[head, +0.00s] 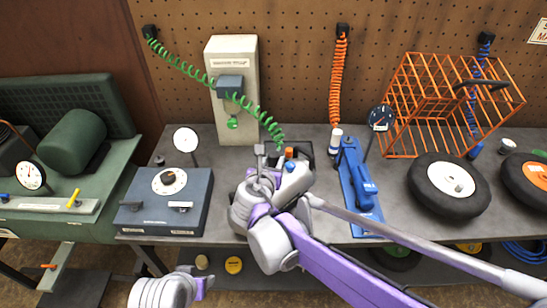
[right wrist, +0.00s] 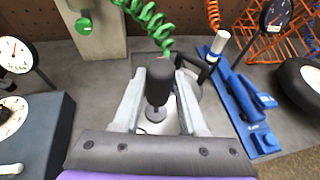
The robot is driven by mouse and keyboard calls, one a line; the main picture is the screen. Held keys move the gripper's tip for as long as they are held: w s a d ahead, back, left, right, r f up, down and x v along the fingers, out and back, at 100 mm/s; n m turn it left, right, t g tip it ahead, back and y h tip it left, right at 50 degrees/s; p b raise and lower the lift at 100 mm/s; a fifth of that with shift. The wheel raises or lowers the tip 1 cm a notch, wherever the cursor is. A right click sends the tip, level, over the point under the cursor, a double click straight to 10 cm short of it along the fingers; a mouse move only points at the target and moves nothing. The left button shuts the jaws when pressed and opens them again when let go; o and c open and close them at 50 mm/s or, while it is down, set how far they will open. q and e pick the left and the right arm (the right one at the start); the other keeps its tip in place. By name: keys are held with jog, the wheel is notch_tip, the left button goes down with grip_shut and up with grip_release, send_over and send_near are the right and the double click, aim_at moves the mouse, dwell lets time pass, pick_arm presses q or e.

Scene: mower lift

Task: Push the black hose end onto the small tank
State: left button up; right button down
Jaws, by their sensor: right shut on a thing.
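The black hose end (right wrist: 159,82) stands upright between the two pale fingers of my right gripper (right wrist: 160,92), which is shut on it. The green coiled hose (right wrist: 150,22) runs away behind it towards the upper left. A whitish body, apparently the small tank (right wrist: 158,127), shows beneath and between the fingers, with a black handle behind to the right. The fingers hide much of it, and I cannot tell whether the hose end touches it. In the head view my right gripper (head: 284,162) is over the middle of the bench and largely covers this spot.
A blue-grey box with a dial (head: 170,200) stands left of my right gripper. A blue jack (head: 358,188) and white-hubbed black wheel (head: 449,184) are to the right. An orange wire cage (head: 430,90) stands behind. The grey bench (head: 228,170) has a bare strip beside the box.

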jog(key=shift+f+b, duration=0.8)
jog(key=shift+f, duration=1)
pick_arm(q)
jog(key=f, duration=0.1)
jog(key=s+f, duration=0.1)
jog(key=shift+f, duration=0.3)
jog(key=shift+w, duration=0.1)
jog(key=shift+f, duration=0.1)
jog(key=shift+s+f+b, duration=0.2)
jog(key=shift+f+b, duration=0.25)
jog(key=shift+f, duration=0.05)
pick_arm(e)
jog(key=shift+f, duration=0.55)
jog(key=c, duration=0.7)
grip_release()
jog(key=shift+c, duration=0.2)
pick_arm(q)
jog(key=shift+w+r+p, duration=0.3)
jog(key=shift+r+p, duration=0.35)
jog(key=shift+r, duration=0.25)
jog(key=shift+w+r+p, duration=0.25)
jog(key=shift+r+p, duration=0.4)
jog(key=shift+r, duration=0.2)
pick_arm(e)
jog(key=v, duration=1.1)
jog(key=shift+d+r, duration=0.1)
